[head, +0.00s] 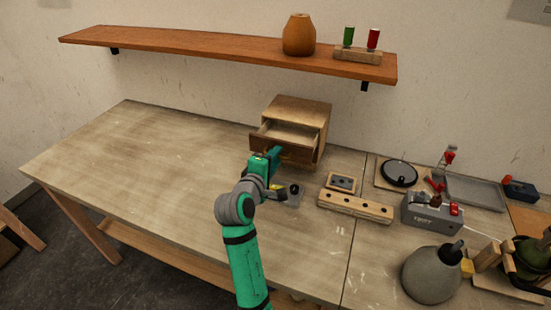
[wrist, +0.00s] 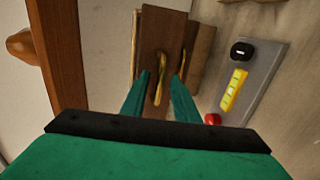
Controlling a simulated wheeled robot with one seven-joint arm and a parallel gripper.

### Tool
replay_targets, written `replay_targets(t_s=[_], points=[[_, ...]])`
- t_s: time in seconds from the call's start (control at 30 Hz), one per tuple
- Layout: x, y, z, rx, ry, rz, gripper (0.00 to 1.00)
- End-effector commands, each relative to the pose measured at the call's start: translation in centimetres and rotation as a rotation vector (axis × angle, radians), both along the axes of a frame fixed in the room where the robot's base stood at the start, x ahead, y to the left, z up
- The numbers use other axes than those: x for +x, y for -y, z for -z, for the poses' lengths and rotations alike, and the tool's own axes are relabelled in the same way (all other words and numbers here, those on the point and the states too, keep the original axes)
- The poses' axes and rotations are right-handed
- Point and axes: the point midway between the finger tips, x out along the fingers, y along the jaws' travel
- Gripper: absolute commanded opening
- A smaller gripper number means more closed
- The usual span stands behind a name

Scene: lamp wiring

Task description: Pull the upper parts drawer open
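A small wooden drawer cabinet (head: 312,107) stands at the back of the bench under the shelf. Its upper drawer (head: 293,132) is pulled out, and its pale interior shows from above. My gripper (head: 277,152) is at the front of this drawer. In the wrist view the brown drawer front (wrist: 163,28) has a brass handle (wrist: 160,80). The handle lies between my gripper's two teal fingers (wrist: 161,77), which stand apart with a gap on each side of it. A second brass handle (wrist: 182,62) shows to the right, partly behind a finger.
A grey plate (wrist: 256,75) with a black part, a yellow part and a red knob lies beside the cabinet. A wooden block with holes (head: 355,205) and a grey box (head: 425,212) stand to the right. The left bench (head: 130,170) is clear.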

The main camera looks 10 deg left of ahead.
Motion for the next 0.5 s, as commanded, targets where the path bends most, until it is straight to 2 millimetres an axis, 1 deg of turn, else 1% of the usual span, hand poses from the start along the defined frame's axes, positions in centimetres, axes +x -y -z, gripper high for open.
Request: replay_targets(t_s=[0.17,0.27,0.37,0.5], points=[[0.0,-0.1,0.0,0.000,0.000,-0.002,0.27],[-0.5,-0.3,-0.1,0.000,0.001,-0.003,0.27],[-1.6,-0.5,-0.3,0.001,0.000,-0.003,0.27],[-4.0,-1.0,-0.9,0.000,0.001,-0.002,0.27]])
